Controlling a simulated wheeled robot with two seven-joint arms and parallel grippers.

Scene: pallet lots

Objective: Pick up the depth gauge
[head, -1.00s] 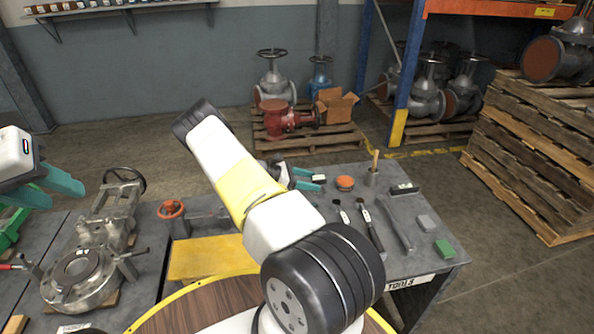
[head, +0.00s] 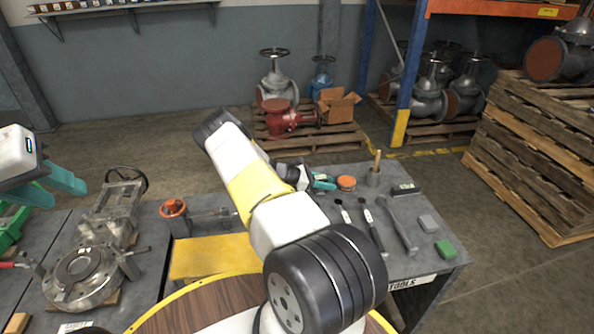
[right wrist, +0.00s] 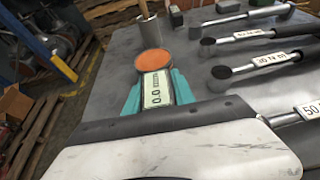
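I take the depth gauge (right wrist: 157,88) to be the piece with a pale display reading 0.0 in the right wrist view. It lies between the teal fingers of my right gripper (right wrist: 157,93), close to both. I cannot tell whether the fingers press on it. In the head view my right gripper (head: 323,181) is low over the tool table, beside the round orange piece (head: 346,183); the gauge cannot be made out there. That orange disc (right wrist: 154,60) sits just beyond the display. My left gripper (head: 48,188) is open and empty at the left.
The grey tool table (head: 400,262) holds black-handled tools (head: 372,228), a hammer-like tool (head: 402,228), a green block (head: 446,249) and a grey block (head: 428,223). A cup with a wooden handle (head: 374,177) stands behind. A valve (head: 80,270) stands on the left table.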

